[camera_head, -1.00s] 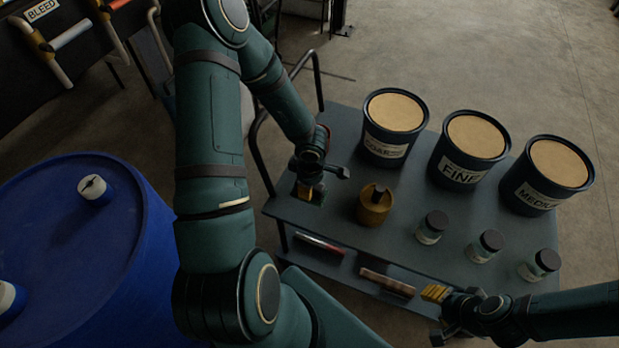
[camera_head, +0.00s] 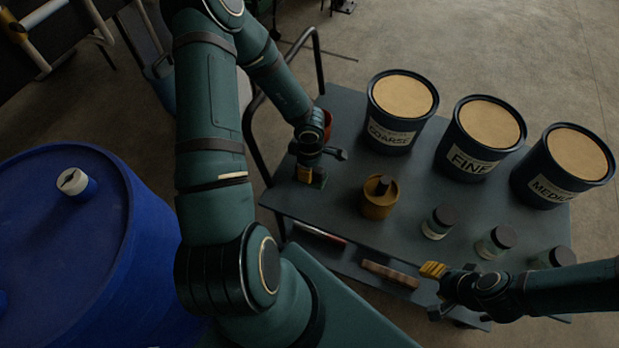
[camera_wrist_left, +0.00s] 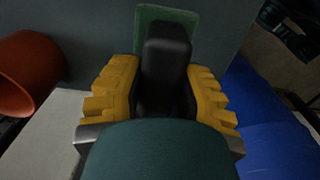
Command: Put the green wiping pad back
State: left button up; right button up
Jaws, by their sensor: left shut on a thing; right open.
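The green wiping pad (camera_wrist_left: 188,17) shows in the left wrist view as a green slab behind a black upright grip (camera_wrist_left: 166,60). My left gripper (camera_wrist_left: 164,92) has its yellow fingers shut on that black grip. In the head view my left gripper (camera_head: 310,175) is over the left end of the grey cart top (camera_head: 335,190). The pad is mostly hidden there, and I cannot tell if it touches the top. My right gripper (camera_head: 436,291) is open and empty by the cart's front edge.
A mustard pot (camera_head: 377,203) stands right of my left gripper, with several small jars (camera_head: 437,224) beyond. Tubs marked COARSE (camera_head: 391,131), FINE (camera_head: 473,160) and MEDIUM line the back. A red cup (camera_head: 327,121) is partly hidden. A blue drum (camera_head: 60,250) stands left.

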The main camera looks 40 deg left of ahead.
pick_arm(q)
notch_tip(320, 180, down, 4)
jog(key=shift+f+b, duration=0.1)
jog(key=shift+b, duration=0.9)
jog(key=shift+c, duration=0.2)
grip_shut()
jog(key=o, duration=1)
grip_release()
